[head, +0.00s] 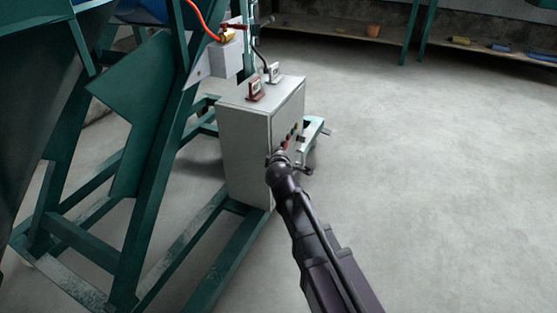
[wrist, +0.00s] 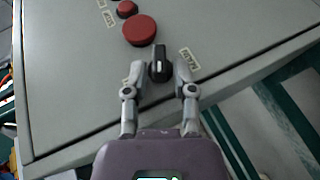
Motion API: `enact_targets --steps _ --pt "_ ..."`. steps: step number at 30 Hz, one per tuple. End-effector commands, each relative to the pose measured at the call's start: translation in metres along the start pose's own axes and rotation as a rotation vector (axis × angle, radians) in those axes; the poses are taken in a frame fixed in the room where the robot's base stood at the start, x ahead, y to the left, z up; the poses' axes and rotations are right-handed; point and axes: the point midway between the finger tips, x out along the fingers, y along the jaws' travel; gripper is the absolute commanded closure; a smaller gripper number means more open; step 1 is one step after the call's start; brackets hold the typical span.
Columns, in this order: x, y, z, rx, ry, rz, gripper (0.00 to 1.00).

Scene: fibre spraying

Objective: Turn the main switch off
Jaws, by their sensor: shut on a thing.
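The main switch is a black rotary knob (wrist: 160,66) with a pale pointer line on the face of a grey control cabinet (wrist: 75,90). In the wrist view its pointer runs roughly up the picture, between two small labels too blurred to read. My gripper (wrist: 160,75) has one finger on each side of the knob and is shut on it. In the head view the cabinet (head: 245,135) stands beside the green frame, and my gripper (head: 279,158) is at its right-hand face. My arm hides the knob there.
A large red button (wrist: 139,30) and a smaller red button (wrist: 127,9) sit close above the knob. Green steel framework (head: 150,120) crowds the cabinet's left. Open concrete floor (head: 430,170) lies to the right.

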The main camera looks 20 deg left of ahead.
Motion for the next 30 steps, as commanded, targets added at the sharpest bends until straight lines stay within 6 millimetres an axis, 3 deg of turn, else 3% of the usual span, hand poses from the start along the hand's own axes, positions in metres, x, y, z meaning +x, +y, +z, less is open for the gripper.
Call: enact_targets --steps 19,20,21,30 --pt "0.0015 0.0002 0.0029 -0.018 -0.008 0.040 1.00" --pt "0.0016 0.0002 0.0029 -0.018 -0.008 0.040 0.63" --pt "0.0016 0.0003 0.0029 -0.018 -0.008 0.040 0.51" --pt "0.0007 -0.0001 0.0012 -0.017 -0.004 0.041 0.46"
